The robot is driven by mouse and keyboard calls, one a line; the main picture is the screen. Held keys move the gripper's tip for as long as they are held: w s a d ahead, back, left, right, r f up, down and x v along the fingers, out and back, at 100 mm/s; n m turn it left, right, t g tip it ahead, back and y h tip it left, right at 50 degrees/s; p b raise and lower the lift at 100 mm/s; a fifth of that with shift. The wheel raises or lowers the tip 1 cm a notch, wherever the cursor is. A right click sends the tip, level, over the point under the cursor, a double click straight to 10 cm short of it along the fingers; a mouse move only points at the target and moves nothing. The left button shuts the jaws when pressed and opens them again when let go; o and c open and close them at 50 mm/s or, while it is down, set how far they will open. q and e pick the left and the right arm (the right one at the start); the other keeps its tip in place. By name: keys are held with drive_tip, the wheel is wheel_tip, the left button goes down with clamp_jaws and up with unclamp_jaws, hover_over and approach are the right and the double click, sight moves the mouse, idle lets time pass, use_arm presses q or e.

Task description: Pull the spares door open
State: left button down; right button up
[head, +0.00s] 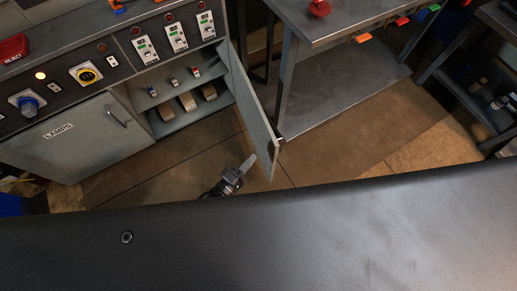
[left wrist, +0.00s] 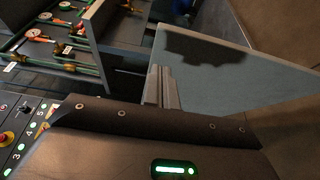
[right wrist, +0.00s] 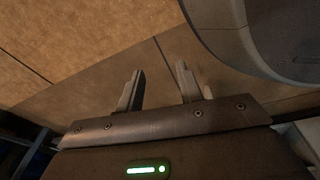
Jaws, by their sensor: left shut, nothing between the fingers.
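The spares door (head: 252,110) is a grey panel standing wide open on the right side of a cabinet compartment, swung out toward me. No label shows on the face I see. My left gripper (head: 247,163) is shut and empty, low beside the inner face of this door near its free edge. In the left wrist view the shut fingers (left wrist: 160,86) are next to the door panel (left wrist: 240,80), with a shadow on it; I cannot tell if they touch. My right gripper (right wrist: 158,88) is open and empty above the floor, and is not seen in the head view.
The open compartment holds small switches on a shelf (head: 185,85) and several tan blocks (head: 188,102) below. The shut LAMPS door (head: 75,137) with a handle is to its left. A metal table (head: 330,105) stands close on the right of the spares door. Floor (head: 190,160) in front is clear.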

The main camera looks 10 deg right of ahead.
use_arm(q)
drive_tip(key=s+a, duration=0.3)
drive_tip(key=s, duration=0.2)
drive_tip(key=shift+s+a, duration=0.15)
drive_tip(key=shift+s, duration=0.1)
use_arm(e)
drive_tip(key=shift+s+d+f, duration=0.15)
drive_tip(key=shift+s+f, duration=0.1)
drive_tip(key=shift+s, duration=0.1)
